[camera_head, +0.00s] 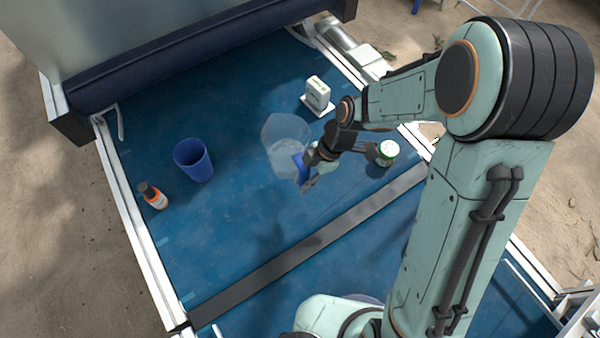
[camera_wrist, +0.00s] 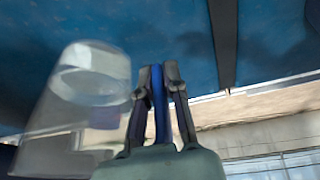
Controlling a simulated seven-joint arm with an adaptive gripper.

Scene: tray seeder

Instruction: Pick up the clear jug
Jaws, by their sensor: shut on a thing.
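The clear jug (camera_head: 284,138) is see-through, with a blue handle on its right side in the head view. My gripper (camera_head: 306,182) is at that handle, shut on it. In the wrist view my gripper (camera_wrist: 159,75) has its two dark fingers on either side of the upright blue handle (camera_wrist: 160,105). The clear jug (camera_wrist: 85,90) shows blurred to the left of the fingers there. The jug appears to be held above the blue surface, but its base is hard to make out.
A blue cup (camera_head: 194,160) and an orange bottle with a dark cap (camera_head: 153,196) stand left. A white box-like item (camera_head: 317,93) stands behind. A white tub with green (camera_head: 387,153) is right of my gripper. A dark strip (camera_head: 300,246) crosses the blue surface (camera_head: 225,235).

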